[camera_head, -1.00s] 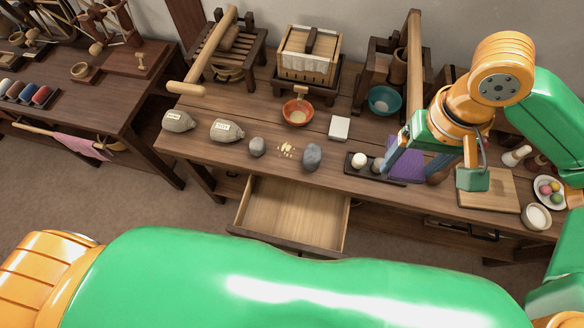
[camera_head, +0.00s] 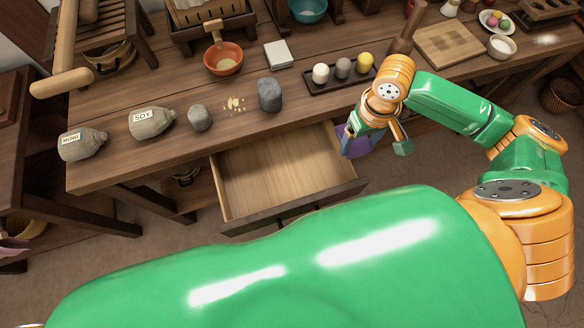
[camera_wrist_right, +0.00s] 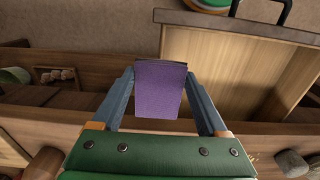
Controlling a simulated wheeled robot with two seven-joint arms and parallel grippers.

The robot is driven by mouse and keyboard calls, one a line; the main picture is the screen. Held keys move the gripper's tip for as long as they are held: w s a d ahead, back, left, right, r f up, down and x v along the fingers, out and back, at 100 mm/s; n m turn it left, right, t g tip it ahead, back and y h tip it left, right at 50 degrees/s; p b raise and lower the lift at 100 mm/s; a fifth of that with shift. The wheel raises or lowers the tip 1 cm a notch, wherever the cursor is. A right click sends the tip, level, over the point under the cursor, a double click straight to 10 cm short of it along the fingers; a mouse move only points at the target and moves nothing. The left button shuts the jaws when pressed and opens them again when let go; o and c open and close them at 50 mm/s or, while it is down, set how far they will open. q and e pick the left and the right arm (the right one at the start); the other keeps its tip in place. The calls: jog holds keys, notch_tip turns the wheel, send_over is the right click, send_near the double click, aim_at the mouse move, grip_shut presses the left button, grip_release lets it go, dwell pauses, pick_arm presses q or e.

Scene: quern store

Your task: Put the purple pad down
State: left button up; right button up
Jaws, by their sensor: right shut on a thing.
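The purple pad (camera_wrist_right: 160,92) is held between the two blue fingers of my right gripper (camera_wrist_right: 160,78) in the right wrist view. In the head view the pad (camera_head: 345,140) shows only partly, behind the right gripper (camera_head: 358,140). The gripper and pad are at the table's front edge, by the right side of the open drawer (camera_head: 270,170). In the wrist view the pad overlaps the near corner of the drawer (camera_wrist_right: 230,65); its height above it is hard to tell. My left gripper is out of view.
The drawer's visible floor is bare.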

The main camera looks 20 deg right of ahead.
jog(key=w+a+f+b, duration=0.1)
jog(key=w+a+f, duration=0.3)
jog(key=a, duration=0.5)
jog(key=b, duration=0.2)
send_over(296, 170)
notch_tip(296, 170, down, 7)
jog(key=shift+r, duration=0.2)
jog(key=shift+f+b, duration=0.6)
jog(key=shift+f, duration=0.85)
jog(key=shift+f, duration=0.1)
jog(key=o, duration=1.1)
notch_tip(296, 170, up, 12)
jog(key=p, duration=0.3)
jog(key=shift+p, duration=0.35)
